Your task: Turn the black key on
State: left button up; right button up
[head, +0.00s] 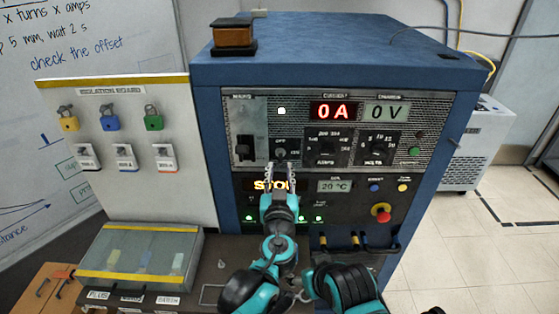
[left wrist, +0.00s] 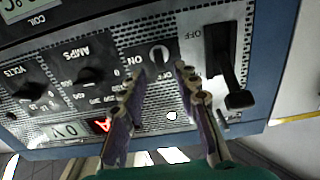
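The key switch (head: 281,152) sits on a small black plate on the upper front panel of the blue cabinet, below a lit white lamp (head: 282,111). My left gripper (head: 284,165) is just below the key in the head view. In the left wrist view its fingers (left wrist: 161,70) are spread, one on each side of the key. I cannot tell if they touch it. My right gripper is not in view.
A mains lever (head: 245,147) stands left of the key and dials (head: 327,146) stand right of it. Displays read 0 A (head: 333,110) and 0 V (head: 386,112). A red emergency button (head: 381,212) is lower right. A padlock board (head: 125,135) stands left.

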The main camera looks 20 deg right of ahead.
aim_at(281, 162)
pick_arm(q)
jog(key=x, duration=0.5)
jog(key=shift+b, duration=0.35)
jog(key=shift+s, duration=0.1)
grip_shut()
jog(key=shift+m, duration=0.3)
jog(key=m, duration=0.3)
jog(key=shift+m+p, duration=0.3)
jog(key=m, duration=0.4)
jog(key=shift+d+m, duration=0.1)
jog(key=shift+m, duration=0.2)
jog(key=shift+f+m+p, duration=0.15)
jog(key=shift+m+p, duration=0.3)
jog(key=shift+m, duration=4.05)
